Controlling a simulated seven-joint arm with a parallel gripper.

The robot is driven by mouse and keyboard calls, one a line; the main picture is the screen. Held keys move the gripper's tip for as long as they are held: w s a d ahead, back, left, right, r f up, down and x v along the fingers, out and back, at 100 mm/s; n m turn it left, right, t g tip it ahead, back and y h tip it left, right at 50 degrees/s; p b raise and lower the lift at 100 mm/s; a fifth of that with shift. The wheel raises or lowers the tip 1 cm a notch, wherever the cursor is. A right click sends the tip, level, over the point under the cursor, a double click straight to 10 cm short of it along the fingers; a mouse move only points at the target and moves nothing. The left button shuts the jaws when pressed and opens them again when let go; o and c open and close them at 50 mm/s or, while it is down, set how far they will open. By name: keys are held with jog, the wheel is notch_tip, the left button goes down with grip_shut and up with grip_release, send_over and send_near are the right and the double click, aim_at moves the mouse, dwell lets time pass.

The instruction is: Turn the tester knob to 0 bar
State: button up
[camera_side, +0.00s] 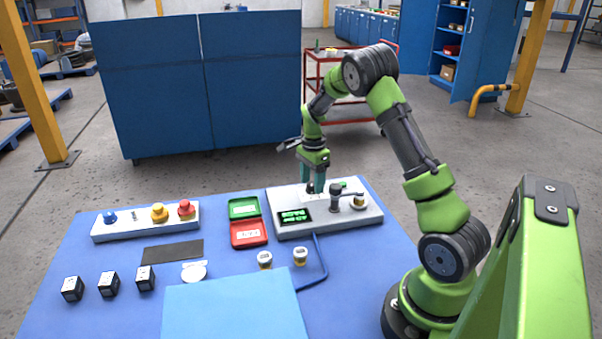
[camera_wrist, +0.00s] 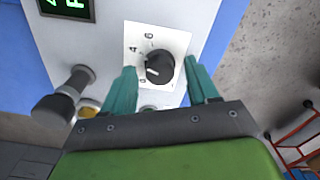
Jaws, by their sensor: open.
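The tester (camera_side: 345,222) is a light grey box at the back right of the blue table, with a lit green display (camera_side: 293,216). Its black knob (camera_wrist: 160,67) sits on a white dial plate (camera_wrist: 181,36) with printed numbers, a 6 and a 4 among them. A pale mark on the knob points roughly left in the wrist view; the number it meets is not clear. My gripper (camera_wrist: 163,68) is open, its teal fingers on either side of the knob; contact cannot be told. In the side view my gripper (camera_side: 314,186) is low over the tester, mostly hiding the knob.
A dark handle (camera_side: 336,194) and a brass fitting (camera_side: 359,202) stand on the tester right of my gripper. Green (camera_side: 244,208) and red (camera_side: 249,234) trays lie to its left. A box with coloured buttons (camera_side: 146,221) is farther left. A blue hose (camera_side: 321,265) runs in front.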

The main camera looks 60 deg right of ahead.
jog(key=shift+f, duration=0.35)
jog(key=c, duration=1)
jog(key=shift+c, duration=0.2)
